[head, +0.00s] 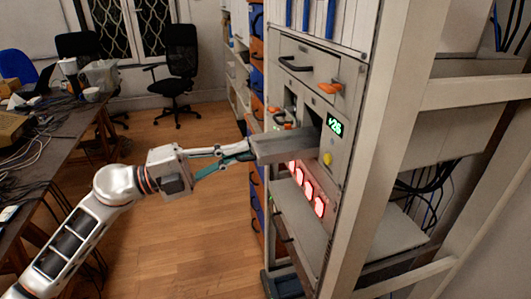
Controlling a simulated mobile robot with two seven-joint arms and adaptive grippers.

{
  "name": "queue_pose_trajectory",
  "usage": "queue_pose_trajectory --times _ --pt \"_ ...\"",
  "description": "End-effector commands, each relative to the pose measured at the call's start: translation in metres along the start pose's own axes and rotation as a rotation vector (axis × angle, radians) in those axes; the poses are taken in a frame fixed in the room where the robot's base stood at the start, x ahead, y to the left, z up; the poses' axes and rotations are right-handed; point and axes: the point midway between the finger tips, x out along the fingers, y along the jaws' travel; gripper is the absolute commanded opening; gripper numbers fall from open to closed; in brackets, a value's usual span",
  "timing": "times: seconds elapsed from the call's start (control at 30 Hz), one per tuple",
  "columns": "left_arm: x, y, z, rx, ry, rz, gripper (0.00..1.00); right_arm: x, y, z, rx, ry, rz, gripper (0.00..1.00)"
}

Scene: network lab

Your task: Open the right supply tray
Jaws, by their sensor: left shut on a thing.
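A grey supply tray (284,147) sticks out toward the left from a slot in the rack's front panel, beside a green-lit display (334,126) and a yellow button (327,158). My left gripper (247,151) comes in from the left and is shut on the outer end of this tray. The fingers cover the tray's front, so its handle cannot be made out. I cannot tell from this view whether it is the right one of a pair. My right gripper is not in view.
Red-lit indicators (308,190) and a lower shelf (302,222) are below. A cluttered desk (62,150) stands left, with a black chair (180,70) behind. The wooden floor between is clear.

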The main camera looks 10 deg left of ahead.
Motion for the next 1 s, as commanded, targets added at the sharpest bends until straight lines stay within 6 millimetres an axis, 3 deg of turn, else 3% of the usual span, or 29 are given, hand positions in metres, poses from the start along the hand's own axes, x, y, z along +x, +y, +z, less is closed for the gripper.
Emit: queue_pose_trajectory --times 0.03,0.2,0.4,0.87,0.97,1.0 --pt "-0.015 0.002 -0.001 -0.002 0.000 0.006 0.00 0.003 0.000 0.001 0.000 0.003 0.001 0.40" --pt "-0.050 -0.004 -0.001 -0.003 0.002 0.005 0.00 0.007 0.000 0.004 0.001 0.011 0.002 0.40" --pt "-0.073 -0.009 -0.001 -0.003 0.002 0.002 0.00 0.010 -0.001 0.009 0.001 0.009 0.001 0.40" --pt "-0.079 -0.013 -0.001 -0.002 0.002 -0.001 0.00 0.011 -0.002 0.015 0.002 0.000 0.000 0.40" --pt "-0.079 -0.013 -0.001 -0.002 0.002 -0.001 0.22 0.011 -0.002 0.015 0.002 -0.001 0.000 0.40" --pt "-0.079 -0.013 -0.001 -0.002 0.002 -0.001 0.22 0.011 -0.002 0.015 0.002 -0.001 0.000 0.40"
